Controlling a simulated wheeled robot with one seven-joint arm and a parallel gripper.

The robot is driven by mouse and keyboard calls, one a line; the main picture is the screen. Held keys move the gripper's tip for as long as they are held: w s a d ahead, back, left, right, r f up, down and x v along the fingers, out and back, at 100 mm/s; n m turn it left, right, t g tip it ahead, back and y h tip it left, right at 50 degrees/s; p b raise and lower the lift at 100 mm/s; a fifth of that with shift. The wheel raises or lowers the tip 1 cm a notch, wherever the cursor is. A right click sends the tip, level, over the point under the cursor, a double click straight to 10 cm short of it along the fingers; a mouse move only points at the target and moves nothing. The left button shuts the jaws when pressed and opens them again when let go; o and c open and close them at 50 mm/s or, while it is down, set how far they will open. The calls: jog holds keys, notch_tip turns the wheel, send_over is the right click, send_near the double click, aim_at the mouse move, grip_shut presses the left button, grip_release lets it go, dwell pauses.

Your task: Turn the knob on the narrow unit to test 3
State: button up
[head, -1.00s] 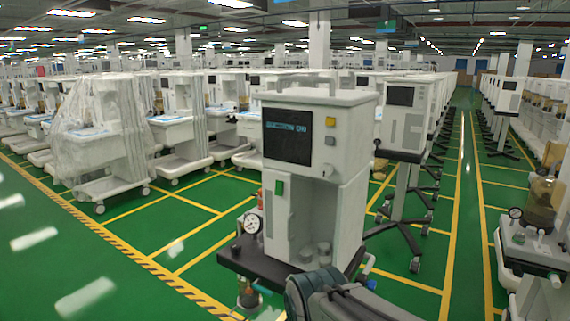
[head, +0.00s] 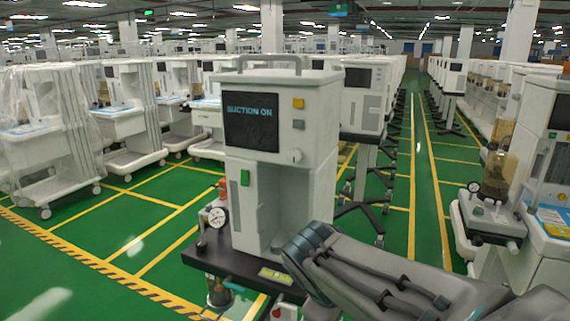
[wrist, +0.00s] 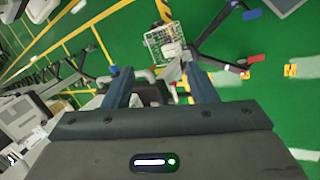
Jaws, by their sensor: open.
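The narrow unit (head: 262,190) is a tall pale cabinet with a top handle, centre in the head view. Its dark screen (head: 251,121) reads "SUCTION ON". Right of the screen are a yellow square button (head: 298,104), a grey square button (head: 298,124) and a small pale knob (head: 296,156). I cannot read any test marks by the knob. My arm reaches in from the lower right, in front of the unit's base. My gripper (wrist: 158,80) shows in the wrist view, open, with its two blue-grey fingers apart; no knob is clearly visible between them.
A dark base shelf (head: 215,262) with a round gauge (head: 217,217) juts out at the unit's lower left. Another cart (head: 548,215) stands close at the right edge. Plastic-wrapped carts (head: 45,125) line the left. Green floor lies open at front left.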

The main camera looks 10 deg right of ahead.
jog(key=w+r+n+t+h+b, duration=0.1)
jog(key=w+r+n+t+h, duration=0.1)
jog(key=w+r+n+h, duration=0.3)
jog(key=n+t+b, duration=0.2)
jog(key=n+t, duration=0.8)
jog(key=n, duration=0.4)
send_near(294, 157)
jog(key=shift+h, duration=0.4)
jog(key=p+x, duration=0.1)
jog(key=x, duration=0.7)
jog(key=shift+w+f, duration=0.15)
jog(key=shift+w, duration=0.25)
jog(key=c, duration=1)
